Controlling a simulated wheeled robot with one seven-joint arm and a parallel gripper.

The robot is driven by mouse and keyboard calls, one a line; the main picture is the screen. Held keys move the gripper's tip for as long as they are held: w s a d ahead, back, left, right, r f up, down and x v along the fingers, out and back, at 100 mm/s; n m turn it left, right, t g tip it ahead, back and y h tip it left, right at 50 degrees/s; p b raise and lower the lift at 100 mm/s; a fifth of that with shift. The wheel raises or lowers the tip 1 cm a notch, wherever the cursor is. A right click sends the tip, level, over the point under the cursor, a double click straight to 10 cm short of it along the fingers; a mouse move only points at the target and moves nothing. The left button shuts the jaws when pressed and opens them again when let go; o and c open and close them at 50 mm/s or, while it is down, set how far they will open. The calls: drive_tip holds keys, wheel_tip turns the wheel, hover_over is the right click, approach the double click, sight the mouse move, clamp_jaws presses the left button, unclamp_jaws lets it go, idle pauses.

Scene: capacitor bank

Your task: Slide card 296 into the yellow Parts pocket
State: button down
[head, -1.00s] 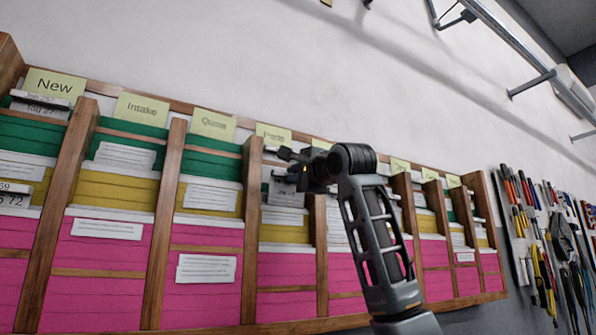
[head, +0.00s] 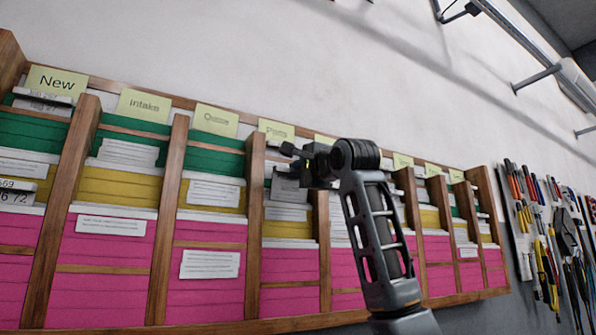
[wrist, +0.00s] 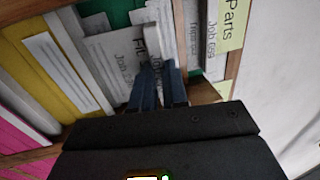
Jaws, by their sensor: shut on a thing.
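The Parts column of the wooden rack carries a pale yellow label (head: 277,130), also at the right in the wrist view (wrist: 234,22). Its yellow pocket (head: 285,229) is below the upper cards, above the pink one; yellow also shows at the left in the wrist view (wrist: 32,72). My gripper (head: 287,154) is at the upper part of this column, just below the label. It is shut on a grey-white card (head: 289,188) that hangs below the fingers, in front of or among other cards. The card's number is not readable. My fingers (wrist: 158,88) hide part of the column in the wrist view.
Wooden dividers (head: 254,225) flank the column. The Quote column (head: 217,119) is to the left; other columns, partly hidden by my arm, are to the right. White cards (head: 286,213) stand in the Parts column. Tools (head: 545,215) hang on the right wall.

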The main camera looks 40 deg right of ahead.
sight(290, 190)
drive_tip(key=shift+f+b, duration=0.45)
drive_tip(key=shift+f, duration=0.7)
drive_tip(key=shift+w+g+p, duration=0.25)
drive_tip(key=shift+g+p, duration=0.25)
drive_tip(key=shift+p, duration=0.6)
idle(0.7)
drive_tip(key=shift+f, duration=0.2)
drive_tip(key=shift+d+f+b, duration=0.1)
drive_tip(key=shift+f+b, duration=0.45)
drive_tip(key=shift+f, duration=0.25)
drive_tip(key=c, duration=1.1)
unclamp_jaws()
drive_tip(key=shift+b+v, duration=0.9)
drive_tip(key=shift+v, duration=3.05)
